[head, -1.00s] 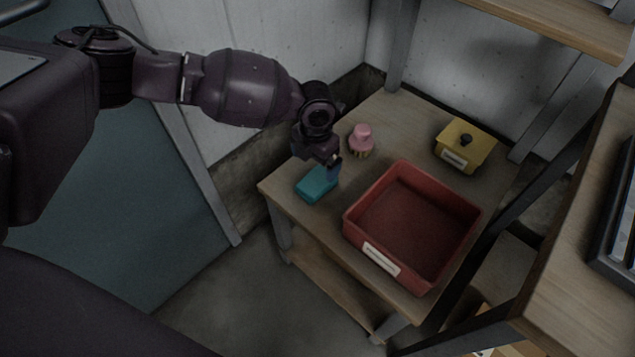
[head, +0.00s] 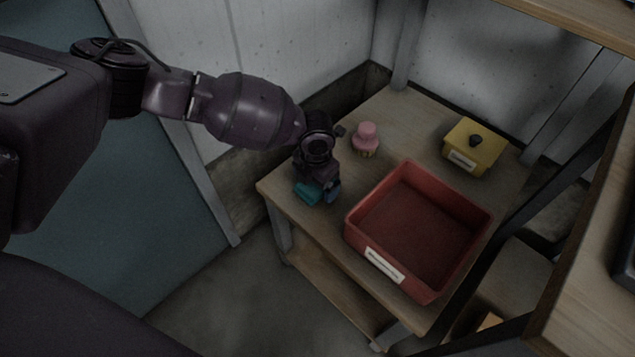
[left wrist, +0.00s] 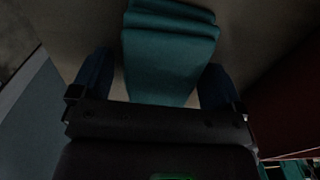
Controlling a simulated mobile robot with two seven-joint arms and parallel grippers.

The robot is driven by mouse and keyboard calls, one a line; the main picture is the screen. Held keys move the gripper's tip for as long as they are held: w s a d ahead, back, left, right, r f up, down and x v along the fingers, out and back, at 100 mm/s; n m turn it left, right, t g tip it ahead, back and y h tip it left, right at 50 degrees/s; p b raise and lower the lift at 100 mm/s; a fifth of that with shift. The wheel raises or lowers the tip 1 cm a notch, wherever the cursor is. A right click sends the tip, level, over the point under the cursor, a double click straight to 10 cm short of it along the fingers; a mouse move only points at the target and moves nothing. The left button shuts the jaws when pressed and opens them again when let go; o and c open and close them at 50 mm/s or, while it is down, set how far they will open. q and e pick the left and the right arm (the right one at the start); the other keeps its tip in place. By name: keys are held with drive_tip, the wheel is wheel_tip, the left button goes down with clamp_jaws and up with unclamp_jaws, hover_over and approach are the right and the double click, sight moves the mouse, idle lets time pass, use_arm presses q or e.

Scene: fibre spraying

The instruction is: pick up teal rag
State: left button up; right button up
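The teal rag (head: 306,191) lies folded on the wooden table, near its left corner. In the left wrist view the rag (left wrist: 168,55) reaches in between the two blue fingers. My left gripper (head: 322,195) is over the rag, pointing down, and hides part of it. In the left wrist view the left gripper (left wrist: 158,85) is open, its fingers on either side of the rag with a gap visible on each side. My right gripper is in neither view.
A red bin (head: 352,226) with a white label stands on the wooden table (head: 408,128) right of the rag. A pink-topped object (head: 366,137) and a yellow lidded box (head: 472,146) stand behind. A wooden shelf (head: 590,215) is at the right.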

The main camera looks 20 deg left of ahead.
use_arm(q)
drive_tip(key=c, duration=0.9)
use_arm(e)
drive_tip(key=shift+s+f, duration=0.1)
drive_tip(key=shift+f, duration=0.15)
use_arm(q)
drive_tip(key=shift+r, duration=0.45)
wheel_tip(320, 180, up, 8)
drive_tip(key=shift+w+f+p, duration=0.1)
drive_tip(key=shift+w+p, duration=0.05)
drive_tip(key=shift+p, duration=1.1)
drive_tip(key=shift+s+r+p, duration=0.2)
drive_tip(key=shift+r+p, duration=1.2)
drive_tip(key=shift+r, duration=4.2)
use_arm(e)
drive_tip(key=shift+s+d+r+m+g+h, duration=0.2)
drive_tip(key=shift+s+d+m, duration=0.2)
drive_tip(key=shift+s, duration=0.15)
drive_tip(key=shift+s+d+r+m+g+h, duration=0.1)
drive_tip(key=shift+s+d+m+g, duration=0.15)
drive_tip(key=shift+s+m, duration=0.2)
